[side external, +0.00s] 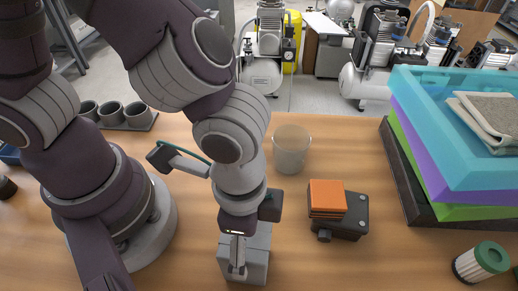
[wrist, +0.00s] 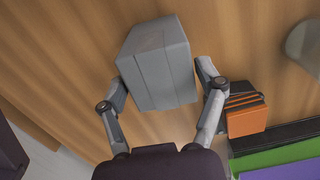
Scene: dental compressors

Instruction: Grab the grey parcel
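The grey parcel (wrist: 158,62) is a plain box on the wooden table. In the side external view the parcel (side external: 257,262) is below the end of my arm, at the bottom centre. My gripper (wrist: 161,84) is open, with its fingers spread on either side of the parcel's near part. In the wrist view the right finger shows a slight gap from the parcel; the left fingertip is close against its side, and I cannot tell whether it touches. In the side external view my gripper (side external: 238,252) partly covers the parcel, and the far finger is hidden.
An orange stack (side external: 327,198) sits on a black device (side external: 350,218) right of the parcel. A clear cup (side external: 290,150) stands behind. Coloured trays (side external: 430,165) with a folded cloth (side external: 490,115) are at the right, with a green-capped filter (side external: 480,262) in front. Grey cups (side external: 112,114) stand at back left.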

